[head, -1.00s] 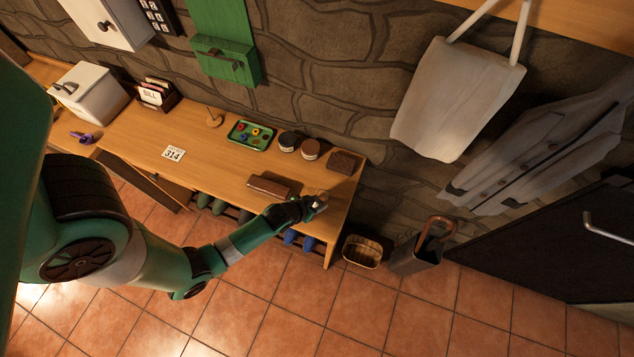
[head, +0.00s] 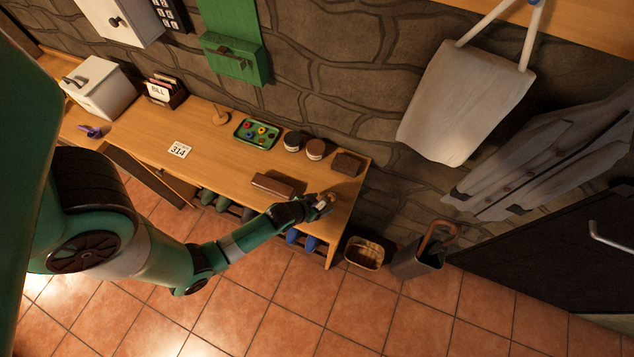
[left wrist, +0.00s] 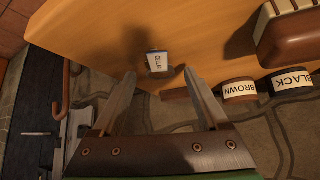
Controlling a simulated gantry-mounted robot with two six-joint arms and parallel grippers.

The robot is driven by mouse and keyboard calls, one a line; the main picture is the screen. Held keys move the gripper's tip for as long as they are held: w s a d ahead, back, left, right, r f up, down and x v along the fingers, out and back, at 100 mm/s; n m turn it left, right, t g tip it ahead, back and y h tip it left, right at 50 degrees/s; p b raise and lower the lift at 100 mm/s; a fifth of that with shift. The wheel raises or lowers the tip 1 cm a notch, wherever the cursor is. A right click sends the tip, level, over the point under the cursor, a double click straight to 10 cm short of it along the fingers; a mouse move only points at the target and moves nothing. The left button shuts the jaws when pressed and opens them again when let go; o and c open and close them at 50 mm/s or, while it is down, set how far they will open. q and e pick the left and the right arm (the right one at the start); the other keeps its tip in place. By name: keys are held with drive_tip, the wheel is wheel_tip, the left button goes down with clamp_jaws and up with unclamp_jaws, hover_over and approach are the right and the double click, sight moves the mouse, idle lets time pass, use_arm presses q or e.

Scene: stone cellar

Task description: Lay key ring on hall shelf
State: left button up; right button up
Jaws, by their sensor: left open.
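A small pale tag with dark lettering (left wrist: 157,61), perhaps the key ring's fob, is at the wooden shelf top (left wrist: 120,30) in the left wrist view. I cannot make out a ring or keys. The shelf (head: 215,160) runs along the stone wall in the head view. My left gripper (head: 328,203) is over its right end. In the left wrist view its fingers (left wrist: 163,85) are apart, with the tag just beyond and between the tips, not gripped. In the head view a small pale thing at the fingertips is too small to tell. My right gripper is not in view.
Near the gripper are a brown brush (head: 272,185), a dark block (head: 347,164), two labelled jars (head: 316,149) and a green tray (head: 257,133). A basket (head: 364,253) and an umbrella stand (head: 418,259) are on the floor to the right.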

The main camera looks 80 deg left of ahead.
use_arm(q)
drive_tip(key=p+v, duration=0.3)
drive_tip(key=v, duration=0.8)
drive_tip(key=shift+r, duration=0.15)
drive_tip(key=shift+s+d, duration=0.1)
